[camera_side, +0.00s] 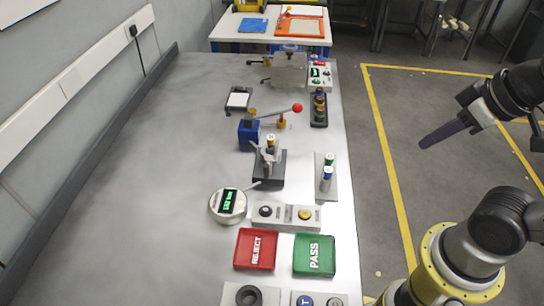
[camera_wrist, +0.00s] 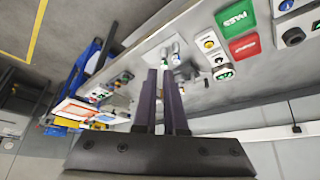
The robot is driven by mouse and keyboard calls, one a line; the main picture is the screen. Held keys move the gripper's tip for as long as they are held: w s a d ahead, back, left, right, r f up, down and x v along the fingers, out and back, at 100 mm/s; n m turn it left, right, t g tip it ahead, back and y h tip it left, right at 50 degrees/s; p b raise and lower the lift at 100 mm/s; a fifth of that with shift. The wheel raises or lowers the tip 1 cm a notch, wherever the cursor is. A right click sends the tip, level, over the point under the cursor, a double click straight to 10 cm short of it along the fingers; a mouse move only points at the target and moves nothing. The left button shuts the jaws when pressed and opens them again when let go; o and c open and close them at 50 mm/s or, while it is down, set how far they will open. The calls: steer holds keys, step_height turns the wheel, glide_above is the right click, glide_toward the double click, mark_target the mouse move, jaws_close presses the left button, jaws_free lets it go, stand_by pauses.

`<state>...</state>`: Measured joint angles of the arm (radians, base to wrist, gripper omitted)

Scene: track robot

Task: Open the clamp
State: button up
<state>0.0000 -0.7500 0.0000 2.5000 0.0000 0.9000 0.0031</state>
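A small metal fixture on a dark base (camera_side: 268,178), which looks like the clamp, stands mid-table in the side view. A pale lever slants down from it to the left; I cannot tell whether it is open or shut. A part with a yellowish top (camera_side: 270,141) shows at its upper end. My gripper (camera_side: 424,144) is in the air over the floor, right of the table and well apart from the clamp. In the wrist view its two dark purple fingers (camera_wrist: 166,74) have a narrow gap between them and hold nothing. The clamp is not clear there.
A blue device (camera_side: 248,134) and a red-knobbed lever (camera_side: 297,108) stand behind the clamp. A round gauge (camera_side: 228,204), button box (camera_side: 285,215), red REJECT tray (camera_side: 256,249) and green PASS tray (camera_side: 314,255) lie in front. A bottle holder (camera_side: 331,190) is to its right. The table's left side is clear.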

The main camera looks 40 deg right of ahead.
steer(key=o, duration=0.5)
steer(key=shift+s+m, duration=0.15)
steer(key=shift+m, duration=0.45)
steer(key=shift+c, duration=0.2)
steer(key=shift+o, duration=0.5)
steer(key=w+r+m, duration=0.4)
steer(key=r, duration=0.1)
steer(key=shift+a+r+m, duration=0.3)
steer(key=shift+a, duration=0.05)
steer(key=w+a+r+m+g, duration=0.2)
steer(key=w+a+r+m, duration=0.15)
steer(key=w, duration=0.55)
steer(key=g, duration=0.4)
glide_above(266, 165)
step_height(266, 165, down, 12)
step_height(266, 165, down, 13)
steer(key=shift+f, duration=0.15)
jaws_close()
